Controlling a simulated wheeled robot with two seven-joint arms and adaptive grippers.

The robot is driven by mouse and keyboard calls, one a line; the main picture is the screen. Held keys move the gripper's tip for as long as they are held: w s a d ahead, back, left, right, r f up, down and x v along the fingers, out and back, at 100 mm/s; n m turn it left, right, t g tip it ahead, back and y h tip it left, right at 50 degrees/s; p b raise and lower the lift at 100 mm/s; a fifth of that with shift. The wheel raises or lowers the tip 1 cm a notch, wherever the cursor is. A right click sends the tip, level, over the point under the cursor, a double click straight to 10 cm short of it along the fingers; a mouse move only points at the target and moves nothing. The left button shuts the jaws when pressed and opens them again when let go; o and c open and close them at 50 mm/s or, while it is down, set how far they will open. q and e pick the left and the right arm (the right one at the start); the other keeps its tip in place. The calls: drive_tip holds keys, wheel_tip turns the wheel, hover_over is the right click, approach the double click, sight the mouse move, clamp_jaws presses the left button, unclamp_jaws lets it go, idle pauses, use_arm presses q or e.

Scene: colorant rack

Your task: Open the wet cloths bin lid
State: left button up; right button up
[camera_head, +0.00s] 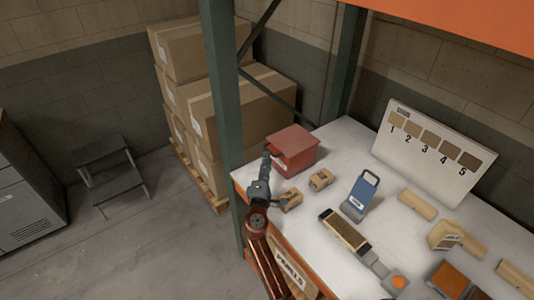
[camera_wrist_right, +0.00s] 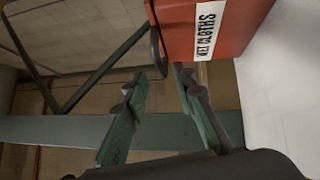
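The wet cloths bin (camera_head: 293,149) is a red box at the far left corner of the white shelf top. Its lid looks shut. In the right wrist view the bin (camera_wrist_right: 205,28) shows a white "WET CLOTHS" label, and a dark handle (camera_wrist_right: 157,50) juts from its edge. My right gripper (camera_head: 267,158) is at the bin's left side. In the right wrist view its fingers (camera_wrist_right: 160,76) are apart, with the handle's end near the gap between the tips; I cannot tell if they touch. My left gripper is out of view.
A green rack post (camera_head: 223,90) stands left of the bin. Small wooden blocks (camera_head: 321,180), a blue-faced holder (camera_head: 361,194) and a brush (camera_head: 345,231) lie on the shelf top. A numbered colour board (camera_head: 430,150) stands behind. Cardboard boxes (camera_head: 240,108) are stacked beyond the post.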

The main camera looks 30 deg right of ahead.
drive_tip(key=x, duration=0.5)
drive_tip(key=shift+w+d+f, duration=0.1)
drive_tip(key=shift+w+d, duration=0.05)
drive_tip(key=shift+w, duration=0.15)
drive_tip(key=shift+c, duration=0.4)
clamp_jaws()
